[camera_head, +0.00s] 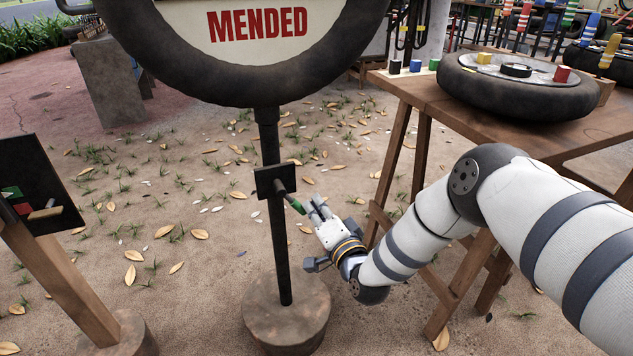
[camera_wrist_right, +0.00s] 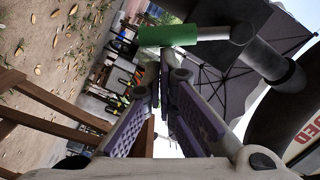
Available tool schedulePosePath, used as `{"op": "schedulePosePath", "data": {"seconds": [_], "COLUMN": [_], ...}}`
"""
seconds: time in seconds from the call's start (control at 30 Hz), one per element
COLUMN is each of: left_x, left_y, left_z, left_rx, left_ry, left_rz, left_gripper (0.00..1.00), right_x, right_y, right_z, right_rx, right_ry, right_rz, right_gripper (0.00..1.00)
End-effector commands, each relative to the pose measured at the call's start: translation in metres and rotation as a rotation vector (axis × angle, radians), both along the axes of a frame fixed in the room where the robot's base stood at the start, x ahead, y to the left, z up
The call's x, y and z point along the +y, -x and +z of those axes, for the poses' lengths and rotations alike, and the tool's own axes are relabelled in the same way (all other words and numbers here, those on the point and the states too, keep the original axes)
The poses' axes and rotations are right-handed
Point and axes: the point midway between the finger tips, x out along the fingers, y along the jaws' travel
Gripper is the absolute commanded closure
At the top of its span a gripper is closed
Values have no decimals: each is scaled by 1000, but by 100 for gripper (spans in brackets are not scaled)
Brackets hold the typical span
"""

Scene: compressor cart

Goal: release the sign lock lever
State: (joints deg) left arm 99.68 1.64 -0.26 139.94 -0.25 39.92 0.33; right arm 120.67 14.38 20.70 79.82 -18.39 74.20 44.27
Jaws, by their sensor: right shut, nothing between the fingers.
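The tyre-framed sign (camera_head: 258,25) reads MENDED and stands on a dark post (camera_head: 281,255). A dark plate (camera_head: 272,180) on the post carries the sign lock lever (camera_head: 297,206), a short rod with a green grip. The lever slants down to the right. The green grip (camera_wrist_right: 168,36) also shows large in the right wrist view. My right gripper (camera_head: 317,208) is just right of the grip, its fingers shut and empty. In the wrist view the fingertips end close by the green grip; whether they touch it I cannot tell. My left gripper is out of view.
The post stands in a round base (camera_head: 287,312). A wooden table (camera_head: 455,100) with a tyre (camera_head: 520,95) and coloured blocks is at the right. A wooden stand with a dark board (camera_head: 36,180) is at the left. The ground around the post is open, with leaves.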

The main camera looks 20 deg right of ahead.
Motion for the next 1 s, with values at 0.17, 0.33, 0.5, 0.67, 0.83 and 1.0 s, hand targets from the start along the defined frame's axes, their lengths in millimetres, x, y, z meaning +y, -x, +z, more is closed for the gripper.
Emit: {"op": "schedulePosePath", "data": {"seconds": [0.17,0.33,0.5,0.67,0.83,1.0], "left_x": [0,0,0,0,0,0], "left_y": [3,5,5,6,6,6], "left_z": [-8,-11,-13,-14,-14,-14], "left_rx": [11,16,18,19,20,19], "left_ry": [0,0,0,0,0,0], "left_rz": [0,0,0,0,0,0], "left_gripper": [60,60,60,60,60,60], "right_x": [6,11,14,16,16,16], "right_y": [1,1,1,1,1,1], "right_z": [-11,-15,-17,-18,-18,-18], "right_rx": [6,7,7,7,6,6], "right_ry": [-123,-166,-163,-163,-162,-162], "right_rz": [0,0,0,0,1,1], "right_gripper": [100,100,100,100,100,100]}}
